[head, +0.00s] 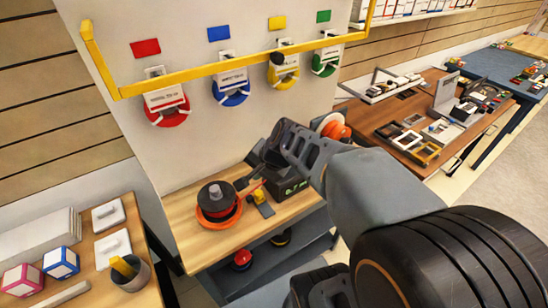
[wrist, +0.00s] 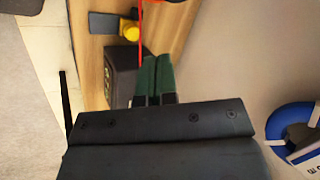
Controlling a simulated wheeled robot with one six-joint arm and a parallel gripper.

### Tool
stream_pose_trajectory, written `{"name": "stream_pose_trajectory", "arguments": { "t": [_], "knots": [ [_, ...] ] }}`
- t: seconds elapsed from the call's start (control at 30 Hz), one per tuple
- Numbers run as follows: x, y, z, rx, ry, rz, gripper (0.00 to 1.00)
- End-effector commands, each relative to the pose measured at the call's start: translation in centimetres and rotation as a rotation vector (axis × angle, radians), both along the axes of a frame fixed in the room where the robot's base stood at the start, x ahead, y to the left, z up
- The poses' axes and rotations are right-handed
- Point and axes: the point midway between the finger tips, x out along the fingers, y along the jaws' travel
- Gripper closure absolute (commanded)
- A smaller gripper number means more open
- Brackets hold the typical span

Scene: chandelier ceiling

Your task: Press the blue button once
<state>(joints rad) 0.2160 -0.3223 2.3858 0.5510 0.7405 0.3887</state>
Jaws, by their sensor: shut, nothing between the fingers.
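I cannot make out a blue button for certain in either view. The blue things on the wall panel are a flat blue square (head: 219,34) and, below it, a blue ring (head: 231,99) with a white label. The blue ring also shows at the right edge of the wrist view (wrist: 290,125). My gripper (head: 252,160) is above the small wooden table, close to the panel and below the rings. Its green fingertips (wrist: 156,62) are together and empty in the wrist view. My arm and gripper hide part of the table's right side.
A black box (head: 288,186) with a green display stands on the wooden table (head: 190,249), beside a yellow-and-black item (head: 261,198). A yellow rail (head: 215,68) crosses the panel. A red knob (head: 242,258) is on the lower shelf.

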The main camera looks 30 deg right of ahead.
Motion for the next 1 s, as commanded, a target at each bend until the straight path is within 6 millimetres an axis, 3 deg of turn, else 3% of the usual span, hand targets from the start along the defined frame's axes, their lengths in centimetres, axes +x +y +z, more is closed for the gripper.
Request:
{"name": "stream_pose_trajectory", "arguments": {
  "t": [0.03,0.2,0.33,0.5,1.0],
  "knots": [
    [1.5,-1.2,1.5,0.098,0.007,-0.152,1.00],
    [5.5,-5.1,3.2,0.400,0.010,-0.603,1.00],
    [7.1,-7.3,3.7,0.538,0.008,-0.805,1.00],
    [7.8,-8.4,3.8,0.602,0.005,-0.896,1.00],
    [7.7,-8.3,3.2,0.601,0.006,-0.894,1.00]
  ]
}}
